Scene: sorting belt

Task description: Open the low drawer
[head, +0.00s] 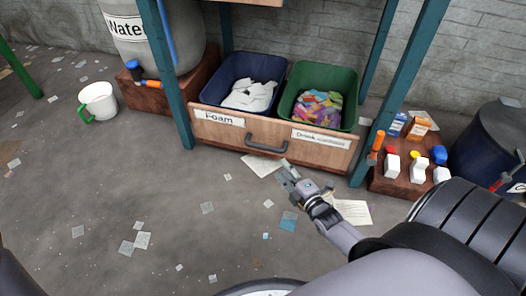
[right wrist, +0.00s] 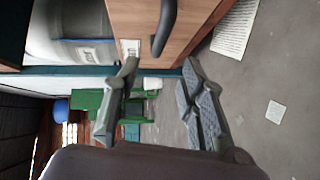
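The low drawer has a wooden front (head: 225,137) between two teal table legs, with labels reading "Foam" and "Drink cartons". Its dark bar handle (head: 267,143) sits at the middle of the front. Inside stand a blue bin (head: 212,92) with white pieces and a green bin (head: 349,91) with colourful cartons. My right gripper (head: 285,172) is in front of the drawer, slightly right of the handle and apart from it. In the right wrist view its two fingers (right wrist: 160,68) are spread and empty, with the handle (right wrist: 166,25) beyond the tips. My left gripper is not in view.
A wooden block with small bottles (head: 400,186) stands right of the drawer, beside a dark blue drum (head: 490,145). A water barrel (head: 150,40) and a white mug (head: 98,100) are at the left. Flat paper scraps litter the otherwise open floor.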

